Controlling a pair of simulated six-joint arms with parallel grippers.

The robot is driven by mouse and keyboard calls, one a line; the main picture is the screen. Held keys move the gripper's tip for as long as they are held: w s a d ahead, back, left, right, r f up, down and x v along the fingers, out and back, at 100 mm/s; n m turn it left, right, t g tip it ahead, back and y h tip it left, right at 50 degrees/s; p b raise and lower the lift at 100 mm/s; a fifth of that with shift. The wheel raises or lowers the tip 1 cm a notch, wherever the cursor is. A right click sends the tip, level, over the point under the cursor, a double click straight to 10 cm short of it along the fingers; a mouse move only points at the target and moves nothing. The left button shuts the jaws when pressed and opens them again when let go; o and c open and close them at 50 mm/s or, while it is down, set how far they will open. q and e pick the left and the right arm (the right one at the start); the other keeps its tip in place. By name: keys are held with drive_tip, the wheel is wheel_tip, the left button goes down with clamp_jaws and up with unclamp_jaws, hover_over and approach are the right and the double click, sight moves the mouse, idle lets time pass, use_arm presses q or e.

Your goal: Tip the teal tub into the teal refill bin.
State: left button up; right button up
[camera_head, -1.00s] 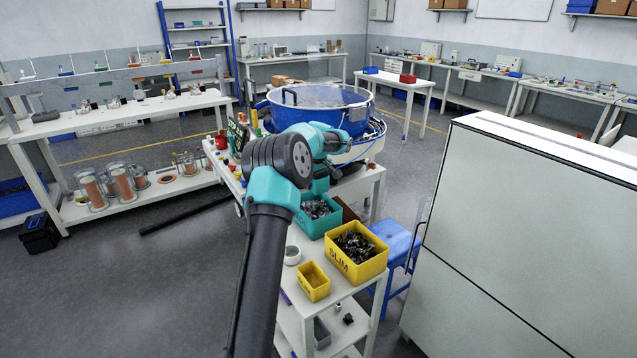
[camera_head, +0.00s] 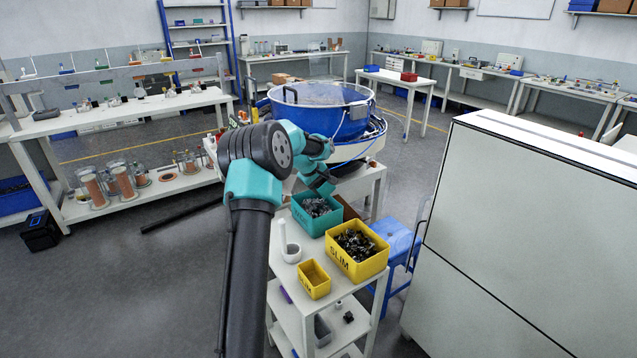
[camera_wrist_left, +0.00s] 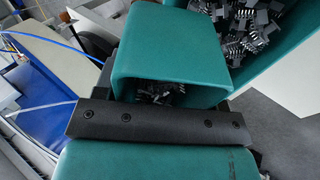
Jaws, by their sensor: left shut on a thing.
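The teal refill bin (camera_head: 318,227) stands on the white cart, full of grey and dark connectors. It also shows in the left wrist view (camera_wrist_left: 282,62) at the upper right. My left gripper (camera_head: 325,189) is above the back edge of the bin in the head view, partly hidden by its own arm. In the left wrist view, my left gripper (camera_wrist_left: 150,116) is shut on the teal tub (camera_wrist_left: 175,45). The tub is close beside the bin, with connectors visible inside its opening. I cannot tell its exact tilt. My right gripper is not in view.
A yellow bin (camera_head: 357,268) of dark parts and a small empty-looking yellow box (camera_head: 313,279) stand nearer on the cart. A white cup (camera_head: 291,253) is to their left. A blue bowl feeder (camera_head: 325,118) stands behind. A large light cabinet (camera_head: 530,240) is at right.

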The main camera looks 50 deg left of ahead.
use_arm(q)
drive_tip(key=shift+w+f+t, duration=0.2)
drive_tip(key=shift+f+t, duration=0.15)
drive_tip(key=shift+t, duration=0.55)
drive_tip(key=shift+w+r+t, duration=0.1)
drive_tip(key=shift+t, duration=0.6)
drive_tip(key=shift+w+t+h, duration=0.15)
drive_tip(key=shift+t+h, duration=0.15)
drive_tip(key=shift+t, duration=0.5)
drive_tip(key=shift+w+d+r+n+t, duration=0.1)
drive_tip(key=shift+n+t, duration=0.2)
drive_tip(key=shift+t, duration=0.2)
drive_tip(key=shift+w+r+t+h, duration=0.15)
drive_tip(key=shift+r+t+h, duration=0.05)
drive_tip(key=shift+t, duration=0.8)
drive_tip(key=shift+w+r+t+h, duration=0.1)
drive_tip(key=shift+r+t+h, duration=0.1)
drive_tip(key=shift+t, duration=0.8)
drive_tip(key=shift+d, duration=0.15)
